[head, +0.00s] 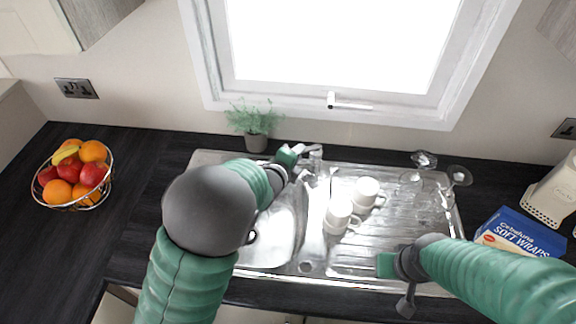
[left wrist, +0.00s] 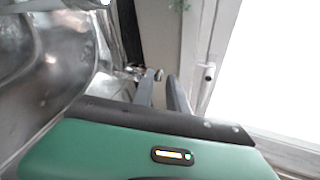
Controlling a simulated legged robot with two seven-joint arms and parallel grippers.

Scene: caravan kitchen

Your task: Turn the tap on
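The chrome tap (head: 315,158) stands at the back edge of the steel sink, below the window. My left gripper (head: 303,150) is right beside the tap, and the arm hides part of the tap and the basin. In the left wrist view, the two grey fingers (left wrist: 163,82) stand apart with a gap between them. A small shiny part of the tap (left wrist: 150,74) shows near their tips; I cannot tell whether they touch it. My right gripper (head: 396,285) is over the front edge of the drainer, its opening unclear.
A potted plant (head: 256,140) is behind the sink. A fruit basket (head: 74,205) stands far left and a blue wraps box (head: 518,232) at right.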

